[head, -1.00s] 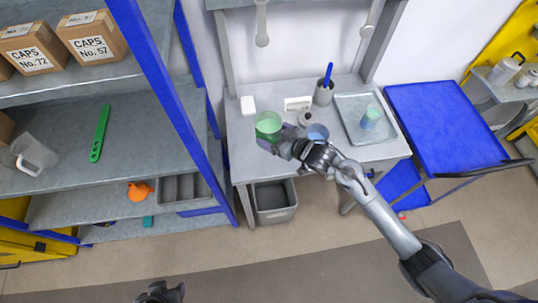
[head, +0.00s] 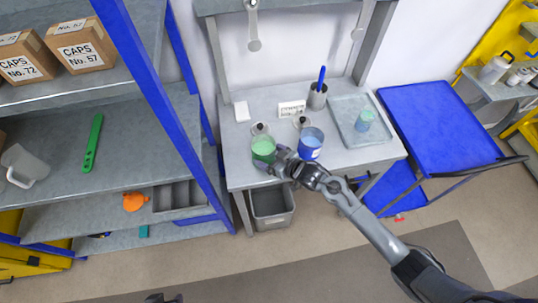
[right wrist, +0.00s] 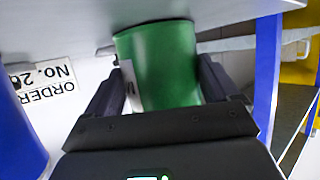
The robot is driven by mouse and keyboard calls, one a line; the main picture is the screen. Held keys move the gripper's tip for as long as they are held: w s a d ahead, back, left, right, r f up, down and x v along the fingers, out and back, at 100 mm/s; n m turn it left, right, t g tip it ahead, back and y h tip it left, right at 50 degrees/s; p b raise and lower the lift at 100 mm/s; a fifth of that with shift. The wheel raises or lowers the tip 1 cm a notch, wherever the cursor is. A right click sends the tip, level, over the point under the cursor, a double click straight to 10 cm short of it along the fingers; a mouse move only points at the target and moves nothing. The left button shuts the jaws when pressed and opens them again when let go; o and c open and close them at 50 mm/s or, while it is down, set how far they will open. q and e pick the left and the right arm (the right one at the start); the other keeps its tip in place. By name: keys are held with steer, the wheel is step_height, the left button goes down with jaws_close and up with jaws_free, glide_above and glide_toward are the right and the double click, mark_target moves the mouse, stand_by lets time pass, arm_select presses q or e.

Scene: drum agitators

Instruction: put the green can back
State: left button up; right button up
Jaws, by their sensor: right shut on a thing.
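The green can (head: 263,149) is at the front left of the grey workbench (head: 240,177), upright, with pale green showing in its open top. My right gripper (head: 272,164) is shut on it from the front right. In the right wrist view the green can (right wrist: 160,65) sits between the two dark fingers (right wrist: 165,90). Its end meets the grey bench surface there; I cannot tell whether it rests on it. My left gripper (head: 163,298) barely shows at the bottom edge, and its jaws cannot be made out.
An open blue can (head: 311,143) stands close to the right of the green one. Two black-knobbed lids (head: 261,128) (head: 302,122) lie behind them. A tray (head: 345,104) with a teal cup (head: 364,120) is at the right. A grey bin (head: 272,207) stands under the bench.

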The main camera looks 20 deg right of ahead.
stand_by(0.3)
steer(key=o, duration=1.1)
steer(key=shift+f, duration=0.15)
steer(key=shift+o, duration=0.2)
steer(key=shift+s+d+r, duration=0.25)
steer(key=shift+s+r, duration=0.15)
steer(key=shift+s, duration=0.05)
steer(key=v, duration=1.1)
steer(key=s+a+r+m+g+h, duration=0.1)
steer(key=s+g+h, duration=0.4)
steer(key=s, duration=1.7)
steer(key=a+m+g, duration=0.1)
steer(key=m+g, duration=0.1)
steer(key=g, duration=0.1)
steer(key=shift+s+r+g+h+p, duration=0.2)
steer(key=shift+g+h+p, duration=0.1)
steer(key=shift+g+p, duration=0.1)
